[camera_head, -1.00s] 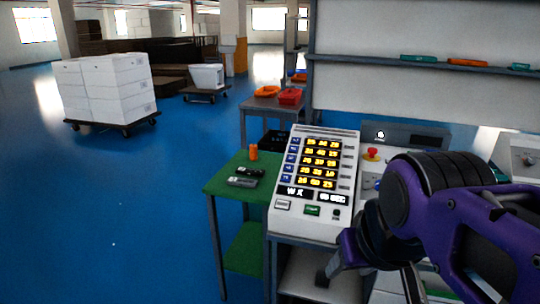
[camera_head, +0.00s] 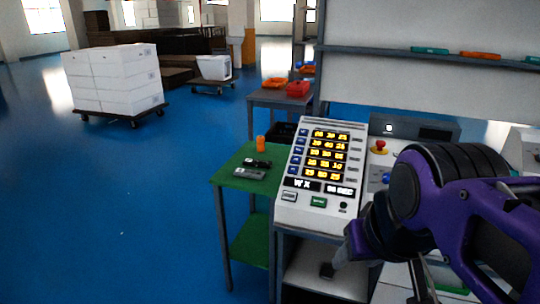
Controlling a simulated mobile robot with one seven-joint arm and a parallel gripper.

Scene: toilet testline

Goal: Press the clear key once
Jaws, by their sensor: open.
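The tester console (camera_head: 279,216) is a sloped white panel with rows of yellow digits and a lower display. Below the display are a pale key (camera_head: 289,196), a green key (camera_head: 318,202) and a round black button (camera_head: 343,207). Their labels are too small to read, so I cannot tell which is the clear key. My gripper (camera_head: 372,281), on the purple and black arm, is open in front of and below the console's lower right part. It appears apart from the keys. Part of its fingers is hidden by my arm.
A green table (camera_head: 228,174) with an orange cylinder (camera_head: 260,143) and dark small devices (camera_head: 252,172) adjoins the console's left. A red emergency button (camera_head: 380,146) is to its right. A shelf (camera_head: 350,50) stands behind.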

